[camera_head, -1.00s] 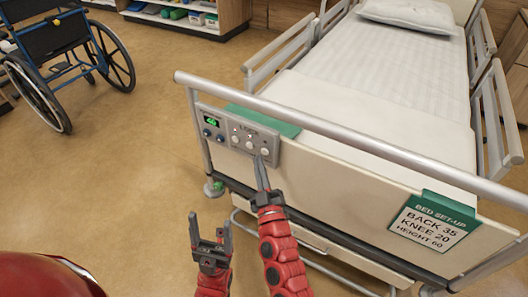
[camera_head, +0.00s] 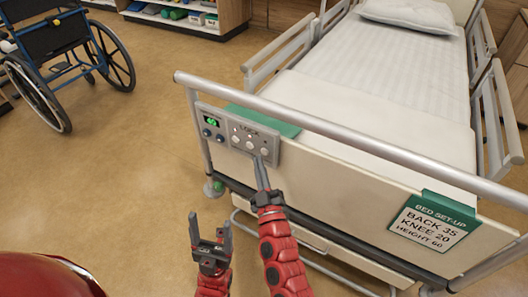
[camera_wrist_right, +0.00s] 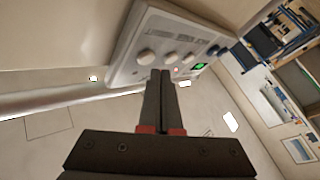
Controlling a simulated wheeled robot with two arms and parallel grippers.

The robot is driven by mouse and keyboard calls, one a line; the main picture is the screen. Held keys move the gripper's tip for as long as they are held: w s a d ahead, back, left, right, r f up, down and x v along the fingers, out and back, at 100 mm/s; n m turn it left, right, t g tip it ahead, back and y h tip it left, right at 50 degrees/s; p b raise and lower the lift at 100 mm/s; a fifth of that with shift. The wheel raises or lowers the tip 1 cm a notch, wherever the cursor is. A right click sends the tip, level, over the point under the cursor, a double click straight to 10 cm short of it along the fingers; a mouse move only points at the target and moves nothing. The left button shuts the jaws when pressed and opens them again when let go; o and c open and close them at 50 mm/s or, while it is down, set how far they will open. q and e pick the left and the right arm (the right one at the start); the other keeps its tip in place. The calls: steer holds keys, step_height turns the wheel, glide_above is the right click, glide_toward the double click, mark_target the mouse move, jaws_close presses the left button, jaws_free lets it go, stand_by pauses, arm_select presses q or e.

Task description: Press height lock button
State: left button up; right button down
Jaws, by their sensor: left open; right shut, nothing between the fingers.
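A grey control panel (camera_head: 239,137) marked LOCK is fixed to the bed's footboard. It has a small green display (camera_head: 211,121), two dark blue buttons and a row of three pale buttons; the rightmost pale button (camera_head: 264,152) is nearest my right gripper. My right gripper (camera_head: 260,162) is shut and empty, its tips just below that button; contact cannot be told. In the right wrist view the shut fingers (camera_wrist_right: 160,75) point at the panel (camera_wrist_right: 140,75), close to the pale buttons. My left gripper (camera_head: 211,235) is open and empty, below and left of the panel.
The bed rail (camera_head: 330,132) runs above the panel. A green-topped card (camera_head: 434,221) reads BACK 35, KNEE 20, HEIGHT 60. A wheelchair (camera_head: 75,60) stands at upper left, with shelves (camera_head: 190,15) behind. Floor left of the bed is clear.

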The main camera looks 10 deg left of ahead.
steer(key=shift+w, duration=0.15)
steer(key=shift+w+d, duration=0.15)
steer(key=shift+w, duration=0.1)
steer(key=shift+w+d, duration=0.1)
steer(key=shift+w, duration=0.25)
stand_by(0.8)
stand_by(0.4)
steer(key=shift+s+a+p, duration=0.25)
steer(key=shift+s+p, duration=0.15)
steer(key=shift+s, duration=0.35)
steer(key=shift+s, duration=0.1)
steer(key=shift+s+a+p, duration=0.3)
steer(key=shift+s+p, duration=0.2)
steer(key=shift+s, duration=0.25)
steer(key=shift+s+a+p, duration=0.25)
steer(key=shift+s+p, duration=0.2)
steer(key=shift+s, duration=0.3)
steer(key=shift+s+a+p, duration=0.3)
steer(key=shift+s+p, duration=0.2)
steer(key=shift+s, duration=0.25)
